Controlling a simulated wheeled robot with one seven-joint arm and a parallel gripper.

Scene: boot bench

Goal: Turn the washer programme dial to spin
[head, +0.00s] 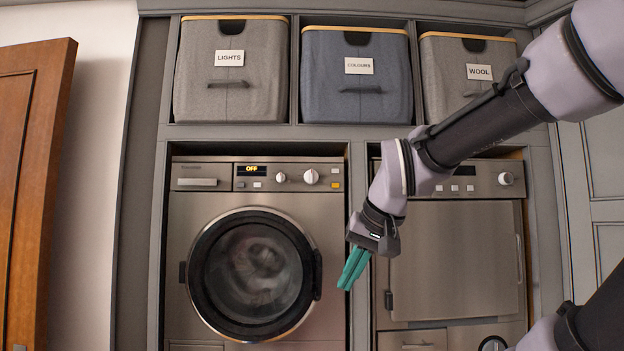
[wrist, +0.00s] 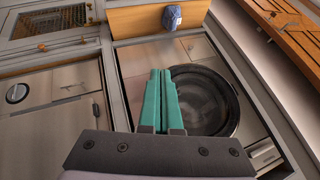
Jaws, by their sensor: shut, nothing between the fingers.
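The washer (head: 185,215) is the left machine in the head view, with a dark round door (head: 255,275). Its panel has a display (head: 251,170) reading OFF, a small white knob (head: 281,177) and a larger white knob (head: 312,177). The frames do not label which knob is the programme dial, and its pointer is too small to read. My gripper (head: 347,283) has teal fingers, shut and empty, in front of the gap between the machines, below and right of the knobs. The wrist view shows the fingers (wrist: 163,74) beside the round door (wrist: 215,105); no knobs of the washer show there.
A second machine (head: 450,260) stands right of the washer, partly behind my arm. Bins labelled LIGHTS (head: 230,90), COLOURS (head: 355,95) and WOOL (head: 455,80) sit above. A wooden door (head: 30,170) is at left. A blue object (wrist: 172,17) shows in the wrist view.

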